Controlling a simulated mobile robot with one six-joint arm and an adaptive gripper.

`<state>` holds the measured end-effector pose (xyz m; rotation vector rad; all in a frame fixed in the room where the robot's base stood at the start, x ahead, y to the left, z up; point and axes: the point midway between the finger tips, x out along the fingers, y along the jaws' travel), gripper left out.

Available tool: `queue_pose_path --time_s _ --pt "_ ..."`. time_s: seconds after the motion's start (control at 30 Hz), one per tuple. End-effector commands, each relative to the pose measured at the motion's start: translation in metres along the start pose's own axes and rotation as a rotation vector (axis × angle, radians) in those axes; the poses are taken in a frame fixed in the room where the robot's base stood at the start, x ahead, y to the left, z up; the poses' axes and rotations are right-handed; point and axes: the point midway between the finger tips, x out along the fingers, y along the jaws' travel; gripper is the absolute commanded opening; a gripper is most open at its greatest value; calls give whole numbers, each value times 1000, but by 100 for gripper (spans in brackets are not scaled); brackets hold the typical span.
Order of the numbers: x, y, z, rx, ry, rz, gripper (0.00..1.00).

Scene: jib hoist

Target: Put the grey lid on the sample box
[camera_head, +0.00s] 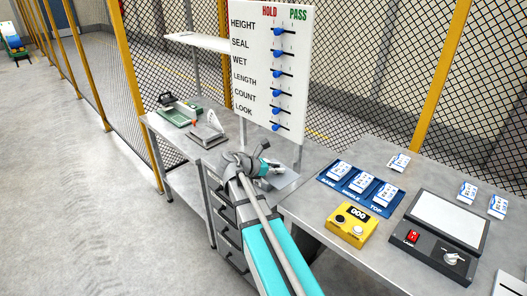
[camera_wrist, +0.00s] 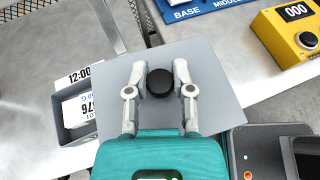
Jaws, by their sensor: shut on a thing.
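The grey lid (camera_wrist: 215,95) is a flat square plate with a round black knob (camera_wrist: 159,83). In the wrist view my gripper (camera_wrist: 160,72) has its two fingers on either side of the knob, shut on it. The sample box (camera_wrist: 63,128) is dark grey and open, with paper labels in it, at the left in the wrist view. The lid hides the box's right part from view; how high the lid is above it I cannot tell. In the head view my gripper (camera_head: 264,167) is over the drawer unit, with the lid (camera_head: 286,184) partly hidden by the arm.
The right table holds a blue BASE-MIDDLE-TOP tray (camera_head: 324,180), a yellow counter (camera_head: 351,225), a black device with a white panel (camera_head: 445,220) and loose white packs (camera_head: 467,192). A board with blue sliders (camera_head: 270,70) stands behind. Green equipment (camera_head: 180,112) sits on the left bench.

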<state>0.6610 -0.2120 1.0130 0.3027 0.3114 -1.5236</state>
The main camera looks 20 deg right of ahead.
Motion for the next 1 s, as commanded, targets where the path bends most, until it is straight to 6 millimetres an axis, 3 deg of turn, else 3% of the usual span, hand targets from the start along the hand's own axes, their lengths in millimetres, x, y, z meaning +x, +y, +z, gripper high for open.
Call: queue_pose_path --time_s 0.3,0.47,0.8,1.0 --pt "2 0 1 1 0 -3 0" --pt "4 14 -2 -4 0 9 0" --pt "19 98 -14 -39 0 93 0" --pt "24 133 -17 -55 -1 133 0"
